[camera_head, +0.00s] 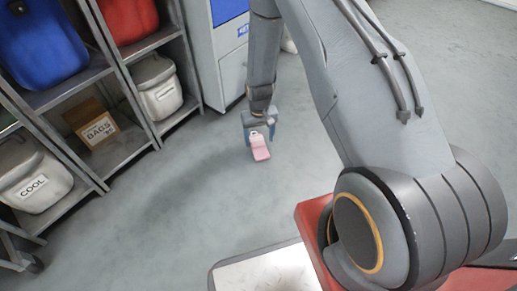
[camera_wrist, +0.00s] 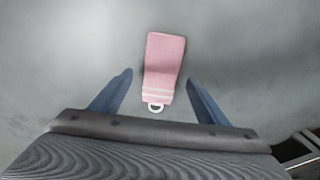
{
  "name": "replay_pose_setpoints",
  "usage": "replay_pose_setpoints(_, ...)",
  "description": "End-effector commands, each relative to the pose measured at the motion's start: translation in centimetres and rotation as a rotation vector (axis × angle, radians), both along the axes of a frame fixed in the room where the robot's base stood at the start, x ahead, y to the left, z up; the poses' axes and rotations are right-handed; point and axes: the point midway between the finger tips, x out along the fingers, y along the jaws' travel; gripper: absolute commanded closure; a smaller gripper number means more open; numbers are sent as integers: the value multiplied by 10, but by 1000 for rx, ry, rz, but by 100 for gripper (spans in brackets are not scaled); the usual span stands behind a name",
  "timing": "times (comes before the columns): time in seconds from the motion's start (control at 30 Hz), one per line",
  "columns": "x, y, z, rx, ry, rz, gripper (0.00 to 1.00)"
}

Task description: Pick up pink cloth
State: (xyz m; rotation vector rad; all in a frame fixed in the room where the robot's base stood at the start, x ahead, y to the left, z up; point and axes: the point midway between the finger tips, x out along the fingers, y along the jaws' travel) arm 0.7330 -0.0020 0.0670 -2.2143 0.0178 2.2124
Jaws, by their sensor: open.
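The pink cloth (camera_wrist: 163,62) lies on the grey floor in the wrist view. It is a folded strip with pale stripes and a white loop (camera_wrist: 155,107) at its near end. My gripper (camera_wrist: 159,76) is open, with one blue finger on each side of the cloth's near end and a gap on both sides. In the head view the pink cloth (camera_head: 260,148) shows just below my gripper (camera_head: 259,140), partly hidden by it. I cannot tell how high my fingers are above the floor.
Metal shelves (camera_head: 120,52) stand at the left with a blue bin (camera_head: 42,42), a red bin (camera_head: 128,18), pale bins (camera_head: 157,87) and a cardboard box (camera_head: 92,124). A grey cabinet (camera_head: 222,62) stands behind my gripper. The floor around the cloth is clear.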

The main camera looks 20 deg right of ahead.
Motion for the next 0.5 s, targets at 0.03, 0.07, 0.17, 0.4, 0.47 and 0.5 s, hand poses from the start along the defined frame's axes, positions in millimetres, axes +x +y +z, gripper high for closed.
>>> replay_pose_setpoints(0.03,0,2,-10,0,1,1,31)
replay_pose_setpoints(0.07,-1,3,-13,0,2,1,31)
replay_pose_setpoints(0.17,-1,2,-25,0,2,0,31)
replay_pose_setpoints(0.4,-1,2,-29,0,0,0,31)
replay_pose_setpoints(0.47,-1,2,-29,0,0,0,31)
replay_pose_setpoints(0.5,-1,2,-29,0,0,0,35)
